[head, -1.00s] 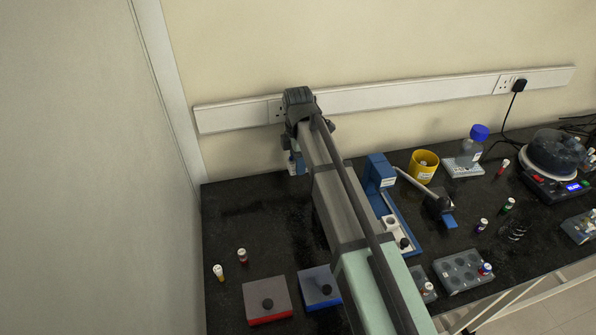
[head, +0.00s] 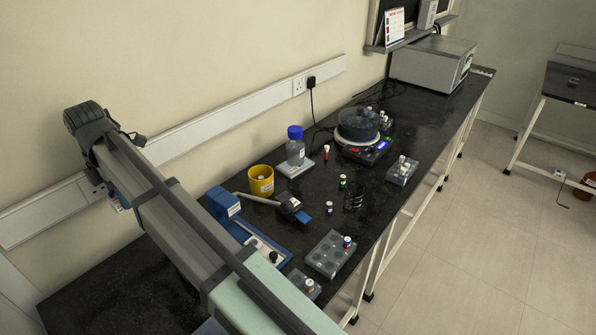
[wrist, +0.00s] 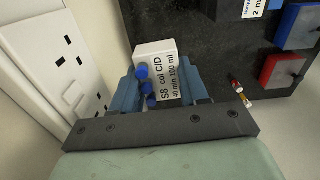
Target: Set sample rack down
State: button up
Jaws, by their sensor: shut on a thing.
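My gripper (wrist: 160,76) is shut on the sample rack (wrist: 168,53), a small white block with a printed label and several blue-capped tubes along one side. Its blue fingers press on either side of the rack in the wrist view. In the head view my arm reaches to the wall end of the bench, and only a little of the gripper (head: 117,199) shows below it. The rack's underside is hidden, so I cannot tell whether it touches the bench.
A wall socket (wrist: 62,55) is close beside the gripper. Red (wrist: 284,73) and blue (wrist: 298,27) blocks and two vials (wrist: 240,95) are on the dark bench. Further right are a blue stand (head: 224,203), yellow pot (head: 261,181), bottle (head: 295,148) and grey rack (head: 331,253).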

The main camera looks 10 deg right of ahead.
jog(key=shift+w+r, duration=0.15)
jog(key=shift+r, duration=0.65)
jog(key=w+d+m, duration=0.6)
jog(key=w+d, duration=1)
jog(key=d, duration=0.1)
jog(key=m, duration=1.3)
send_over(349, 173)
notch_tip(349, 173, down, 10)
jog(key=shift+f, duration=5.7)
jog(key=shift+f, duration=0.15)
jog(key=o, duration=1.1)
